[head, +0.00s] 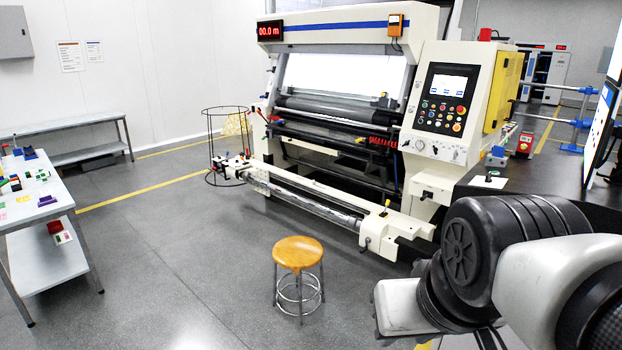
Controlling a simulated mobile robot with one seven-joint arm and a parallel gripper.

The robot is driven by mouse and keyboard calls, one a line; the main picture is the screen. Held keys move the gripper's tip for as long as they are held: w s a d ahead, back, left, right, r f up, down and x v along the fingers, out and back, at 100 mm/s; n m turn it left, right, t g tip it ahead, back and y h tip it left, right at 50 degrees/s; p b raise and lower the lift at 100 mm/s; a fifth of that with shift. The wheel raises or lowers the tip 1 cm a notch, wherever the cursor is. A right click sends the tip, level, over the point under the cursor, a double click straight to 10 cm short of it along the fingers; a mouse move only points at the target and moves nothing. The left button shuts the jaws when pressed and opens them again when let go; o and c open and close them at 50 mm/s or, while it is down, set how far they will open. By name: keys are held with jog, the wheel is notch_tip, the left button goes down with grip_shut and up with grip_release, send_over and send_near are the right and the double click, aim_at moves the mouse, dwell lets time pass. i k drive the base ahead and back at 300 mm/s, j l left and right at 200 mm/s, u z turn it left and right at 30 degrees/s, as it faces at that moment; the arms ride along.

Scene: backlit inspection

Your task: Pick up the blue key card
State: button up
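I cannot make out the blue key card for certain. Several small coloured items lie on the white table at the left edge (50,221). Among them are a dark blue-violet piece (47,201) near the table's right edge and another (29,153) at its far end. Both are too small to identify. My arm's dark and pale links fill the lower right corner, but my gripper is not in view.
A wooden-topped stool (298,252) stands mid-floor before a large cream inspection machine (345,25). A wire basket (211,150) stands at its left end. A dark worktop (560,188) is at the right. Grey floor between table and stool is clear.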

aim_at(499, 150)
jog(key=i+z, duration=0.15)
jog(key=i, duration=0.65)
jog(key=i+j+z, duration=0.15)
jog(key=i, duration=0.65)
jog(key=i+z, duration=0.4)
jog(key=i+j+z, duration=0.15)
jog(key=i+z, duration=0.25)
jog(key=i+j+z, duration=0.2)
jog(key=z, duration=0.2)
jog(key=i+j, duration=0.05)
